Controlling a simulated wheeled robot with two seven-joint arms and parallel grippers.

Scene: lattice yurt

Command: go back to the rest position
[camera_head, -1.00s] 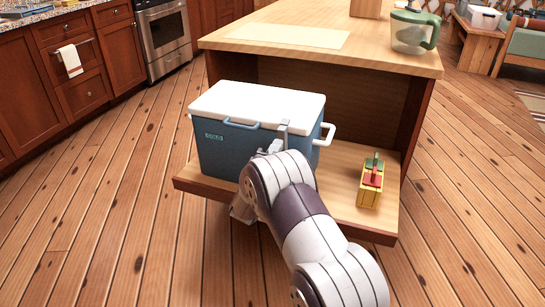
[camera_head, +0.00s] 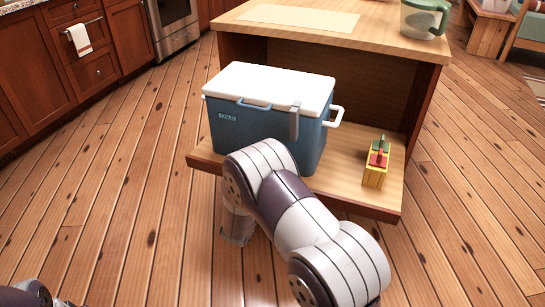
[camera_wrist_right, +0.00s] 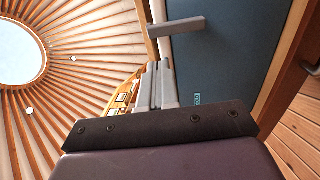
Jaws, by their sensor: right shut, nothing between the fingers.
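The blue cooler (camera_head: 262,128) with its white lid (camera_head: 275,84) shut stands on the island's low shelf. A grey latch (camera_head: 294,121) hangs down its front; it also shows in the right wrist view (camera_wrist_right: 176,27). My right arm reaches in from the lower right, in front of the cooler, and hides its own fingertips in the head view. In the right wrist view my right gripper (camera_wrist_right: 158,84) is shut and empty, before the blue cooler wall (camera_wrist_right: 222,65), apart from the latch. A small part of my left arm shows at the lower left corner; its gripper is not visible.
A yellow, red and green box-like item (camera_head: 376,162) stands on the low shelf (camera_head: 345,192) right of the cooler. The island top (camera_head: 395,47) holds a jug (camera_head: 424,18) with a green handle. Red-brown cabinets (camera_head: 75,66) line the left. The plank floor (camera_head: 130,190) between is clear.

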